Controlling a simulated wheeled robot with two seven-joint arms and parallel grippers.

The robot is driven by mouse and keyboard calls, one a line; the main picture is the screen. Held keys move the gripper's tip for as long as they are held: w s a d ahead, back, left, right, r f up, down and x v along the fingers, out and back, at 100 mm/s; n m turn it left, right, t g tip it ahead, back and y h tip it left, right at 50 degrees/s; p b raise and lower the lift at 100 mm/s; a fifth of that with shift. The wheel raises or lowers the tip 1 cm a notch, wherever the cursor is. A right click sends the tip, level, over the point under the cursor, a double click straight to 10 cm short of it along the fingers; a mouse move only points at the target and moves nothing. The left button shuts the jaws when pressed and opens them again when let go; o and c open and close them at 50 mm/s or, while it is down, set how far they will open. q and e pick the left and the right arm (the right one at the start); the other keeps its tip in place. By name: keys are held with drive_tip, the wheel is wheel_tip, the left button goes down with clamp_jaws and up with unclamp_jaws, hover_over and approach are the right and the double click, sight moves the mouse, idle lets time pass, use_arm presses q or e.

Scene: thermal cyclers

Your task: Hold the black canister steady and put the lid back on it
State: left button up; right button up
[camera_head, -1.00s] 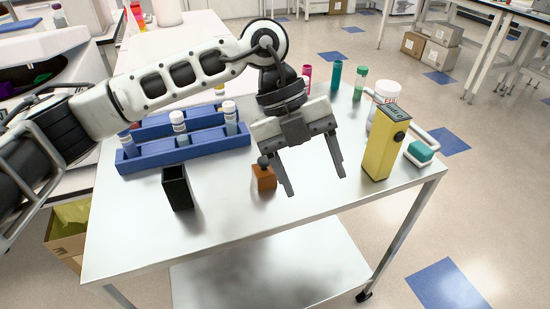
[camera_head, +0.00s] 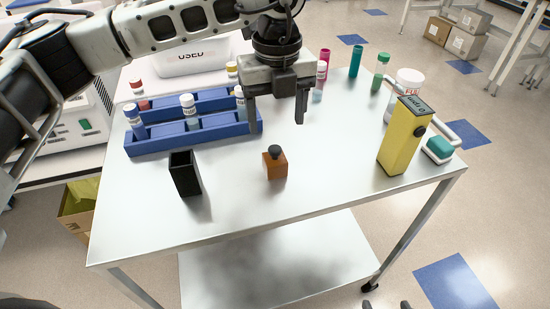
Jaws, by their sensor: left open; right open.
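The black canister (camera_head: 186,174) is a tall, open-topped box standing upright on the metal table, left of centre. A small orange-brown block with a black knob on top (camera_head: 275,166) stands to its right; it may be the lid, but I cannot tell for sure. My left gripper (camera_head: 276,122) is open and empty, pointing down above and behind the orange block, apart from it. Its left finger overlaps the right end of the blue rack in the picture. Two dark tips at the bottom edge look like my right gripper (camera_head: 386,304), open and away from the table objects.
A blue rack (camera_head: 165,146) with several capped vials stands behind the canister. A yellow box (camera_head: 400,142), a white jar (camera_head: 407,84) and a teal-topped block (camera_head: 438,150) stand at the right. Coloured tubes stand at the back. The table's front is clear.

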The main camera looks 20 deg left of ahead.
sight(274, 157)
use_arm(q)
wheel_tip(274, 157, down, 7)
drive_tip(key=shift+r+p, duration=0.1)
drive_tip(key=shift+p, duration=0.2)
drive_tip(key=f, duration=0.2)
drive_tip(key=w+f+p, duration=0.1)
drive_tip(key=f, duration=0.1)
drive_tip(key=shift+a+f, duration=0.1)
drive_tip(key=shift+a, duration=0.3)
drive_tip(key=shift+f, duration=0.55)
drive_tip(key=c, duration=1)
